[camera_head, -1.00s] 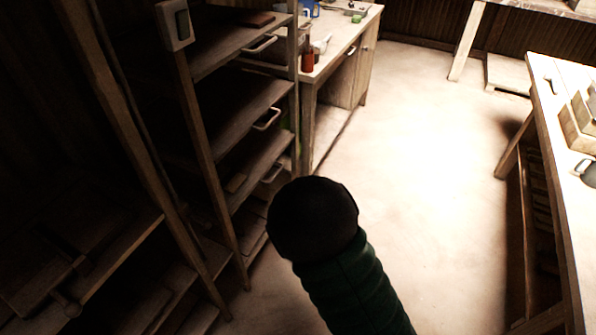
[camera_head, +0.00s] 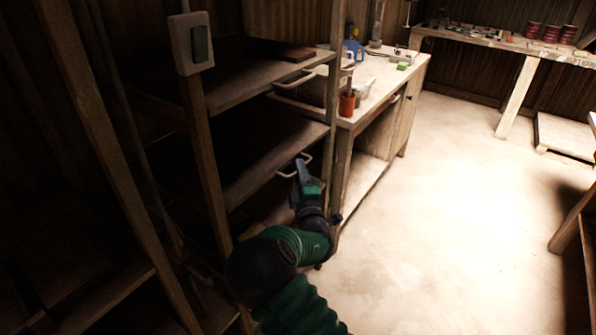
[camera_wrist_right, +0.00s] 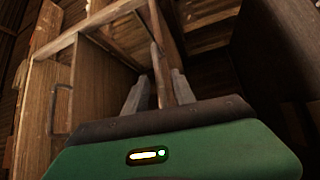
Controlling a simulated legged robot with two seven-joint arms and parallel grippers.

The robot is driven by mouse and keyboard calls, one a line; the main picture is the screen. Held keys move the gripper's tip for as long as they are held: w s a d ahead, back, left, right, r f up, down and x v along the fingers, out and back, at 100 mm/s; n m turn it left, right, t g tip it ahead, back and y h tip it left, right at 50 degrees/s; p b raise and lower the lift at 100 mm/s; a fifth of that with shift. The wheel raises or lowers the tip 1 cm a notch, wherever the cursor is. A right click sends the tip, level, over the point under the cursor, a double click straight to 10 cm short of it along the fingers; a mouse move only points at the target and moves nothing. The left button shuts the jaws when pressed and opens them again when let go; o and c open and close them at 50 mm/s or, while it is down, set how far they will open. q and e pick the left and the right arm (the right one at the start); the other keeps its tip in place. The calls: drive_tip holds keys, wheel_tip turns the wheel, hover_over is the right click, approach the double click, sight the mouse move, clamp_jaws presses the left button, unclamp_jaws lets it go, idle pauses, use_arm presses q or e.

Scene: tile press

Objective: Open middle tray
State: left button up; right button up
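The rack (camera_head: 270,140) at the left holds stacked wooden trays with pale bar handles. The upper handle (camera_head: 297,80) is clear of my arm. The middle tray's handle (camera_head: 286,174) sits below it, its right part crossed by my right gripper (camera_head: 302,172). In the right wrist view the two grey fingers (camera_wrist_right: 158,94) are apart, with a wooden post showing between them. I cannot tell whether the handle lies between the fingers. The middle tray looks pushed in. The lower handle is hidden behind my arm. My left gripper is not in view.
A workbench (camera_head: 385,75) with a reddish-brown container (camera_head: 347,104) and a blue bottle (camera_head: 353,50) stands right beyond the rack. The rack's upright post (camera_head: 333,110) is close to my right gripper. Open floor (camera_head: 450,220) lies to the right.

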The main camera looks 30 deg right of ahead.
drive_tip(key=shift+w+d+f, duration=0.1)
drive_tip(key=shift+w+d, duration=0.35)
drive_tip(key=shift+d, duration=0.15)
drive_tip(key=shift+w+d+f, duration=0.1)
drive_tip(key=shift+w+d, duration=0.3)
drive_tip(key=shift+d, duration=0.2)
drive_tip(key=shift+a+r, duration=0.25)
drive_tip(key=shift+a, duration=0.45)
drive_tip(key=shift+c, duration=1.2)
clamp_jaws()
drive_tip(key=shift+s+d, duration=0.1)
drive_tip(key=shift+d, duration=0.15)
drive_tip(key=shift+s+d, duration=0.1)
